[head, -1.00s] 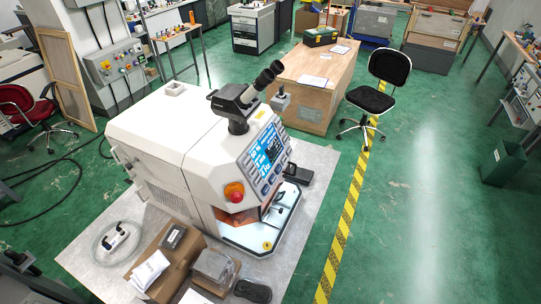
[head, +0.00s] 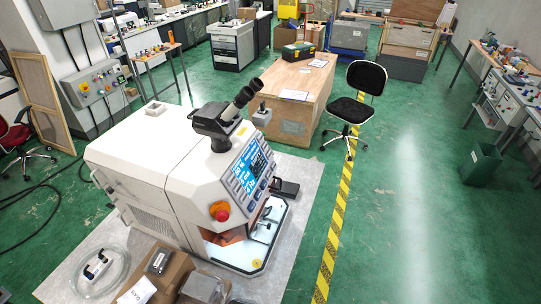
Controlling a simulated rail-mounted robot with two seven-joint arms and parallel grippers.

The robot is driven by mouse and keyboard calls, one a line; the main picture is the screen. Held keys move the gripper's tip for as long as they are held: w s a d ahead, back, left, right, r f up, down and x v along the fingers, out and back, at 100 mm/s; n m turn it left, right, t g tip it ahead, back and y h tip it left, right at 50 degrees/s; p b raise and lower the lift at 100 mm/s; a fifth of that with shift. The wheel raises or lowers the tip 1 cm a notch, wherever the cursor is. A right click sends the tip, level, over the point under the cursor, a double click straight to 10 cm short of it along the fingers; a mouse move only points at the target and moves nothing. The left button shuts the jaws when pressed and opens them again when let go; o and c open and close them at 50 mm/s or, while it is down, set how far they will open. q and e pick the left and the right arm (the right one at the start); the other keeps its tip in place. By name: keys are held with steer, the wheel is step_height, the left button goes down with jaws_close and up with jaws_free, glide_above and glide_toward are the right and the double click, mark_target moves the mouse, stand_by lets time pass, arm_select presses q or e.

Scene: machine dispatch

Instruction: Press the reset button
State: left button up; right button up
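A large white machine (head: 150,165) stands on a pale mat at the left centre. Its sloped front carries a blue-lit control panel (head: 250,168) with several buttons. A red push knob on an orange base (head: 221,214) sits below the panel. A grey control box (head: 103,82) with coloured buttons, including a yellow one (head: 84,87), is on the cabinet at upper left. No button marked reset can be read at this size. Neither of my grippers is in view.
Cardboard boxes (head: 165,280) and a coiled hose (head: 98,270) lie on the mat (head: 62,284) before the machine. A wooden crate table (head: 295,110) and black chair (head: 362,95) stand behind. Green floor right of the yellow-black tape (head: 338,225) is mostly clear, with a green bin (head: 481,163).

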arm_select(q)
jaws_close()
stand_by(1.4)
